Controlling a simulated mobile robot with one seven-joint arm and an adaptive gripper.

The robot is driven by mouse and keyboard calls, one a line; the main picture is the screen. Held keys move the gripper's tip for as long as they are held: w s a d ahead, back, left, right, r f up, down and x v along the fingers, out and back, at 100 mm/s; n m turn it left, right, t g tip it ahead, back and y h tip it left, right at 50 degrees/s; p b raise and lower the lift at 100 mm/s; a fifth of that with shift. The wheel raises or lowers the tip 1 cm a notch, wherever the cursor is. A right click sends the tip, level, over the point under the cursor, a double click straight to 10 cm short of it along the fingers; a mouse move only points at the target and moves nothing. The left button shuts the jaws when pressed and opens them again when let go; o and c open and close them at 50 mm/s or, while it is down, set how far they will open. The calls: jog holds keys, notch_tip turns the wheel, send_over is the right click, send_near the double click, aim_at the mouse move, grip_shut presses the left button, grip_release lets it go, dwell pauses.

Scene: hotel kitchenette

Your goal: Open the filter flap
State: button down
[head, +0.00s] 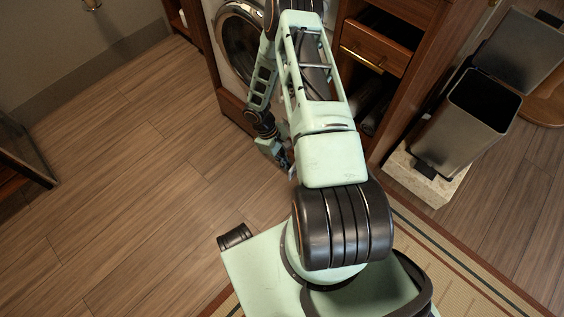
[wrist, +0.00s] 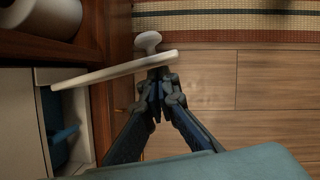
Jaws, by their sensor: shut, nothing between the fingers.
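The washing machine (head: 238,45) stands at the top of the head view, partly behind my arm. In the wrist view, the white filter flap (wrist: 112,70) stands swung out from the machine's pale front (wrist: 25,115). A teal part (wrist: 66,136) shows in the opening behind it. A white rounded knob (wrist: 147,41) shows just beyond the flap's outer end. My gripper (wrist: 161,76) is shut and empty, its fingertips right at the flap's outer end. I cannot tell whether they touch it. My gripper (head: 287,157) is low over the floor in the head view; the flap is hidden there.
A wooden cabinet (head: 378,48) with an open drawer stands right of the machine. A metal bin (head: 468,117) is farther right. A striped rug (head: 450,262) lies at lower right. A white roll (wrist: 42,16) sits on a wooden shelf.

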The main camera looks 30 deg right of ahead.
jog(key=shift+s+d+n+t+h, duration=0.25)
jog(key=shift+s+d+n, duration=0.15)
jog(key=shift+s+n, duration=0.4)
jog(key=shift+s+d+n+t+h, duration=0.15)
jog(key=shift+s+d+n+h, duration=0.2)
jog(key=shift+s+n, duration=0.45)
jog(key=shift+w+a, duration=0.15)
jog(key=shift+w, duration=0.05)
jog(key=w+a+r+p, duration=0.3)
jog(key=w+a+r, duration=0.1)
jog(key=r, duration=0.5)
jog(key=shift+w+a+r, duration=0.2)
jog(key=shift+w+a, duration=0.2)
jog(key=shift+a, duration=0.3)
